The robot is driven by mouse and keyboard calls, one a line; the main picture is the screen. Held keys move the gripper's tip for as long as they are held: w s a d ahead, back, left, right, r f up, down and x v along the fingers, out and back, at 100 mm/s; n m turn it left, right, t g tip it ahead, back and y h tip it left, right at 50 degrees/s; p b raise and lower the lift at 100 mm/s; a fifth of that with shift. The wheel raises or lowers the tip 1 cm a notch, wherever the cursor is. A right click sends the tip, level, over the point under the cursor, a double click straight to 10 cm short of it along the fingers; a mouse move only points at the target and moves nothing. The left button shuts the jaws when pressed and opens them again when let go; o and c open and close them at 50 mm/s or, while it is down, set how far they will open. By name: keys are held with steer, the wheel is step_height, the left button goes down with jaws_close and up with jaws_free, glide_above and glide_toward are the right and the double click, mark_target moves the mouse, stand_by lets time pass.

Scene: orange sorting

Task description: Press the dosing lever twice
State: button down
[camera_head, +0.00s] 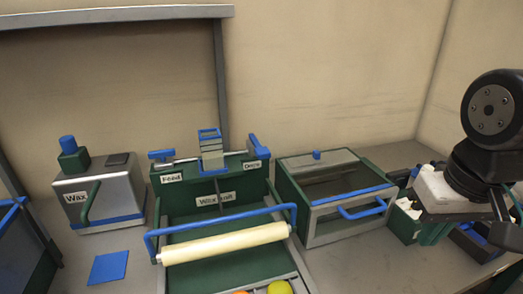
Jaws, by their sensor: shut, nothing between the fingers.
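The dosing lever (257,147) is a blue handle at the top right of the green machine (205,185), above the label "Dose". It stands tilted, with nothing touching it. My gripper (460,205) is at the far right, well apart from the lever. It is shut and holds nothing; its fingertips are hard to make out against the objects behind it.
A "Feed" lever (162,155) sits at the machine's left. A blue bar (222,215) and cream roller (225,243) are in front. A lidded glass-topped box (335,195) stands between machine and gripper. A wax unit (100,195) stands left; fruit (279,287) shows below.

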steer(key=w+a+r+m+t, duration=0.1)
steer(key=w+a+r+t, duration=0.2)
steer(key=w, duration=0.5)
steer(key=w+a+r+m, duration=0.1)
steer(key=w+a+r, duration=0.2)
steer(key=w+a, duration=0.35)
step_height(320, 180, up, 3)
steer(key=m+t+y, duration=0.2)
steer(key=t+y, duration=0.2)
glide_above(263, 151)
steer(key=shift+s+d+r, duration=0.1)
steer(key=shift+s+r, duration=0.1)
steer(key=shift+s, duration=0.15)
steer(key=shift+f, duration=0.1)
steer(key=shift+f, duration=4.35)
steer(key=shift+f, duration=0.4)
steer(key=shift+f, duration=1.4)
